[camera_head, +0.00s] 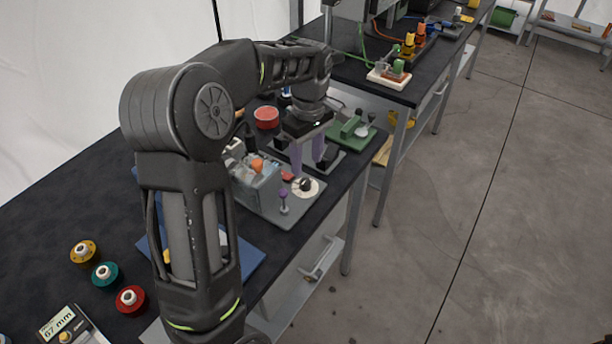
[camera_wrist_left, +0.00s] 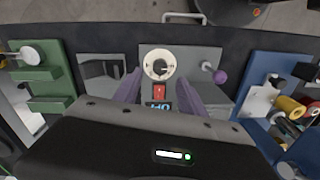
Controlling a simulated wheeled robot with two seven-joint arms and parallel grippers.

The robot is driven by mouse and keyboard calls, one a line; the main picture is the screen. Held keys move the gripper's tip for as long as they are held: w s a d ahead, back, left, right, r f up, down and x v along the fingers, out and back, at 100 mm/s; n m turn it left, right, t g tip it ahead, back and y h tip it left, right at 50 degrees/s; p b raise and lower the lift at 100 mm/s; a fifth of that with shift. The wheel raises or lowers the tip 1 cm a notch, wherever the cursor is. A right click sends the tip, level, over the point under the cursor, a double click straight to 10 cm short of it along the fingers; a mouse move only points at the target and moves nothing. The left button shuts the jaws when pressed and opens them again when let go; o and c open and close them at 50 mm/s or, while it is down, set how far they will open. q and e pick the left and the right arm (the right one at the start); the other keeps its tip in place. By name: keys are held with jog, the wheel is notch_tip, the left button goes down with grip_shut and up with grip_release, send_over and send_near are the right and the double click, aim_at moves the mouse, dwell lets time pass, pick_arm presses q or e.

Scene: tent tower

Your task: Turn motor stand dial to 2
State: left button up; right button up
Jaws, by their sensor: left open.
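The motor stand (camera_head: 255,187) is a grey unit on the dark bench in the head view. Its dial (camera_head: 306,185) is a white disc with a black knob. The dial (camera_wrist_left: 159,65) also shows in the wrist view, just beyond the fingertips. The dial's numbers are too small to read. A red switch (camera_wrist_left: 159,92) and a small display (camera_wrist_left: 158,107), partly hidden, lie between the fingers. My left gripper (camera_head: 308,170) has purple fingers pointing down, open and apart on either side, close to the dial. The left gripper (camera_wrist_left: 160,78) holds nothing. My right gripper is not in view.
A purple-knobbed lever (camera_wrist_left: 220,77) stands beside the dial. A green fixture (camera_head: 350,133) and a red round container (camera_head: 266,117) sit behind. A blue board (camera_wrist_left: 268,88) with parts lies at the right in the wrist view. Several coloured spools (camera_head: 105,274) lie at left.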

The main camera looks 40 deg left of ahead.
aim_at(306, 181)
pick_arm(q)
notch_tip(306, 181, down, 6)
jog(key=shift+s+f+p, duration=0.1)
jog(key=shift+f+p, duration=0.1)
jog(key=shift+p, duration=0.2)
grip_shut()
dwell(0.4)
